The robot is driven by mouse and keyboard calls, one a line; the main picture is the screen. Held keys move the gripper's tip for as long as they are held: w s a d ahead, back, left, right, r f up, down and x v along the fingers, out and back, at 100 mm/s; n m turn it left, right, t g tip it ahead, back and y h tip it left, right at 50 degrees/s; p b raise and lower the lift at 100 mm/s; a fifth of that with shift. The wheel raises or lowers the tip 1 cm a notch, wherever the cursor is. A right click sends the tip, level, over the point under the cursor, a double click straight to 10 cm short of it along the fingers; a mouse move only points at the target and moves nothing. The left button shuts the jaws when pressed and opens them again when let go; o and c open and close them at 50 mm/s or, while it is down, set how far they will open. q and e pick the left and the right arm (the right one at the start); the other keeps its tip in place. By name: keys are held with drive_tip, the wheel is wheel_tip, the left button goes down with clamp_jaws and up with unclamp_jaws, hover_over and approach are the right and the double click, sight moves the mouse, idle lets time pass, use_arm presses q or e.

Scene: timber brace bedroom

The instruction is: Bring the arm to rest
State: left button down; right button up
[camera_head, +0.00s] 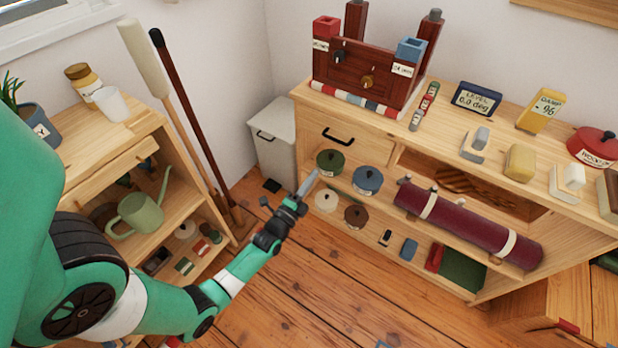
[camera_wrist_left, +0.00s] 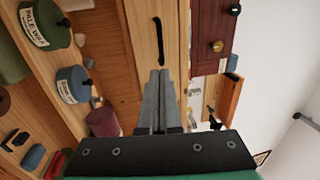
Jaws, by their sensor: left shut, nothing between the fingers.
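My left arm is green and comes in from the left in the head view. Its gripper (camera_head: 307,187) is shut and empty, held in the air before the lower left of the wooden shelf unit (camera_head: 365,127). In the wrist view the closed fingers (camera_wrist_left: 157,100) point toward the drawer front with the black handle (camera_wrist_left: 159,42). The fingertips appear near a green lidded pot (camera_head: 330,162) and a blue lidded pot (camera_head: 367,180) in the head view; I cannot tell the exact gap. My right gripper is not in view.
A maroon roll (camera_head: 467,226) lies on the unit's shelf. A dark red wooden box (camera_head: 362,72) stands on top. At left, a shelf holds a green watering can (camera_head: 138,214). Two long poles lean near the corner beside a white bin (camera_head: 273,136). The wooden floor (camera_head: 310,290) is mostly clear.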

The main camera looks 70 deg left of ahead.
use_arm(q)
drive_tip(key=shift+v, duration=0.95)
drive_tip(key=shift+f, duration=0.1)
